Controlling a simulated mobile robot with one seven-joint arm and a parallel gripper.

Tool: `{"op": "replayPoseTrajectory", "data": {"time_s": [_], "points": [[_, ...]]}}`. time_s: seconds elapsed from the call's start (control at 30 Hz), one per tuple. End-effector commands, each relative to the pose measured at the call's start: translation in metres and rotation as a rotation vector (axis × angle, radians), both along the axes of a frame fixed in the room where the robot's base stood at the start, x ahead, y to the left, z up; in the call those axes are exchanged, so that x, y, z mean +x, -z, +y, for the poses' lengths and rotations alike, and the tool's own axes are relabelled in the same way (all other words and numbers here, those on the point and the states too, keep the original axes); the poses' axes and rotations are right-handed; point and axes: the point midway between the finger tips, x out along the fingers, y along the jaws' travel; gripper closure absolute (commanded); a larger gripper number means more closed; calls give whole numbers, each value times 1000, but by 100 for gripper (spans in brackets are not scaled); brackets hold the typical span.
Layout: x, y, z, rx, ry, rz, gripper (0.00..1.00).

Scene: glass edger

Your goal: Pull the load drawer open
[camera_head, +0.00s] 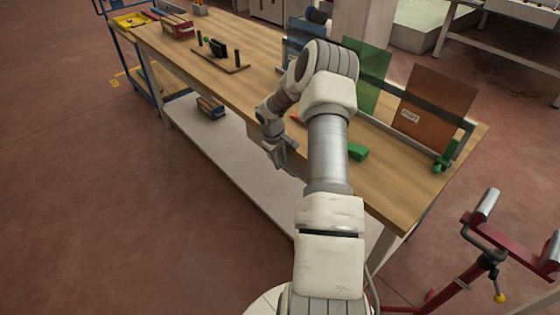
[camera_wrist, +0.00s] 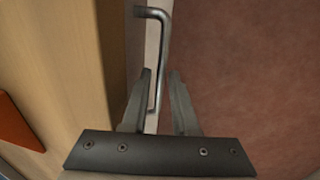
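The load drawer (camera_head: 254,137) is a pale box under the front edge of the wooden workbench, mostly hidden behind my arm in the head view. In the wrist view its pale front (camera_wrist: 153,45) is a narrow strip beside the tabletop edge. A bent grey metal bar handle (camera_wrist: 164,50) stands out from it. My gripper (camera_head: 283,158) is at the drawer, below the tabletop edge. In the wrist view my gripper (camera_wrist: 160,72) is open, with one finger on each side of the handle. A narrow gap shows between the bar and the right finger. Contact with the left finger is unclear.
The workbench top (camera_head: 270,85) carries a rack with blue, green and brown panels (camera_head: 435,100), a green tool (camera_head: 357,152) and a wooden block with dark pegs (camera_head: 220,58). A lower shelf (camera_head: 215,150) lies beneath. A red roller stand (camera_head: 490,250) is at right.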

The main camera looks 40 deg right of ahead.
Motion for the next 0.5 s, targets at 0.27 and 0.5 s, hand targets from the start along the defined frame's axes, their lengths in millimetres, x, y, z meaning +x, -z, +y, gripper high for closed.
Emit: {"op": "replayPoseTrajectory", "data": {"time_s": [0.27, 0.5], "points": [[0, 0, 0, 0, 0, 1, 100], [0, 0, 0, 0, 0, 1, 100]]}}
